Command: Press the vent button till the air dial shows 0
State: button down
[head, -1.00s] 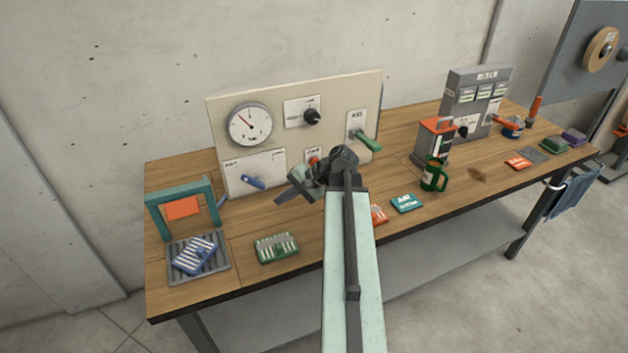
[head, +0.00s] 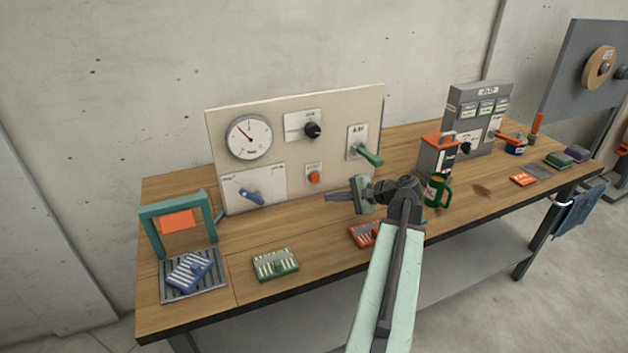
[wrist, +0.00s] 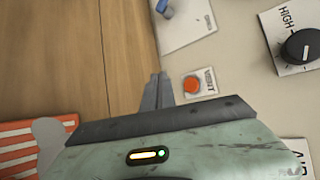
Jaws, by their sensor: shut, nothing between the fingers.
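The vent button (head: 314,176) is a round orange button low on the cream panel, with a small label above it. It also shows in the wrist view (wrist: 191,84), just right of the fingertips. The air dial (head: 249,137) is a round white gauge at the panel's upper left. Its needle points to the upper left; the numbers are too small to read. My gripper (head: 328,197) is shut and empty, below the button in the head view. In the wrist view the closed fingertips (wrist: 158,80) appear beside the button, with a gap between them.
The panel (head: 270,112) also carries a blue lever (head: 250,197), a black knob (head: 312,130) and a green-handled lever (head: 368,156). A teal frame (head: 180,205), a green card (head: 275,264) and a red card (head: 364,234) are on the bench. A green mug (head: 436,190) stands right of my arm.

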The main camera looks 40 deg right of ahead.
aim_at(315, 178)
jog(key=w+d, duration=0.1)
jog(key=w, duration=0.1)
jog(key=w+d, duration=0.1)
jog(key=w, duration=0.1)
jog(key=w+d, duration=0.1)
jog(key=w, duration=0.2)
jog(key=shift+w, duration=0.1)
dwell(1.8)
jog(key=shift+w+d, duration=0.1)
jog(key=shift+w, duration=0.1)
jog(key=shift+w+d, duration=0.15)
jog(key=shift+w, duration=0.25)
dwell(0.6)
dwell(2.4)
jog(key=shift+s+a, duration=0.3)
jog(key=shift+s, duration=0.45)
jog(key=shift+s, duration=0.1)
